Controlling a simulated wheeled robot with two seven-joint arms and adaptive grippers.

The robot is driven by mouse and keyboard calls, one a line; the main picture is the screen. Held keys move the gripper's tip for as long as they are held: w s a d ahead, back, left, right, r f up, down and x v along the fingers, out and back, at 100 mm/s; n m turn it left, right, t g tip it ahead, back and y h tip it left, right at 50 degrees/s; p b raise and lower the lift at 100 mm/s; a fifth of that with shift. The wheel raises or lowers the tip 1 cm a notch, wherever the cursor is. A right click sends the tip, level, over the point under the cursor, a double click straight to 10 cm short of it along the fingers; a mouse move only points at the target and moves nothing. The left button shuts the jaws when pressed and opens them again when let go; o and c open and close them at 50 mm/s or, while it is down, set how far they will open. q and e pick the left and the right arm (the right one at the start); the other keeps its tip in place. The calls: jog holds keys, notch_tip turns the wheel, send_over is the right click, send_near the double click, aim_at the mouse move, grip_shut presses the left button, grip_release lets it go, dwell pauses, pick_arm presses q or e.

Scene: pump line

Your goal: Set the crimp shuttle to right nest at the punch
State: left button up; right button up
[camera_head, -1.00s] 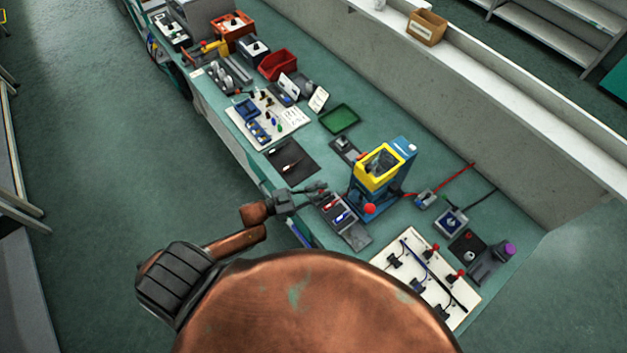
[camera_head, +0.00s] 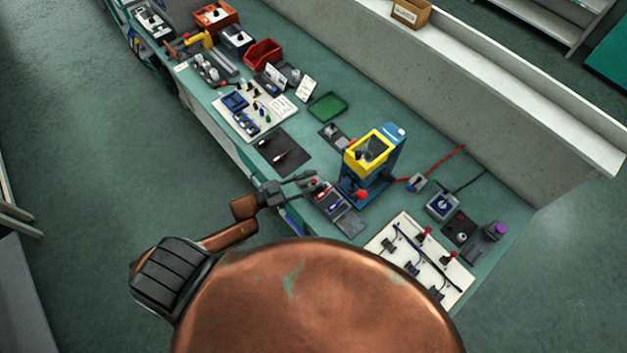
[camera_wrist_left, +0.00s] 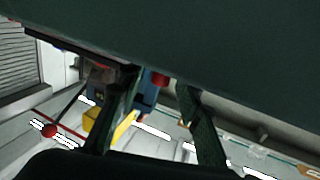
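The punch (camera_head: 385,165) is a blue press with a yellow guard frame (camera_head: 369,149) and a red ball lever (camera_head: 362,195). The crimp shuttle (camera_head: 328,199) appears as a dark carriage with red and blue inserts on a grey base at the punch's front left. Its exact nest is too small to tell. A small red knob (camera_head: 314,182) shows at its left end. My left gripper (camera_head: 312,182) is beside this knob at the bench's front edge. In the left wrist view, its fingers (camera_wrist_left: 160,115) stand apart. My right gripper is out of view.
A white board with cables (camera_head: 418,262) lies right of the shuttle. A dark mat (camera_head: 279,153) and a green tray (camera_head: 327,107) lie further left. Switch boxes (camera_head: 443,205) stand right of the punch. A wall (camera_head: 480,110) runs behind the bench.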

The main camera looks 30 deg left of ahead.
pick_arm(q)
jog(key=v, duration=1.1)
jog(key=shift+s+a, duration=0.1)
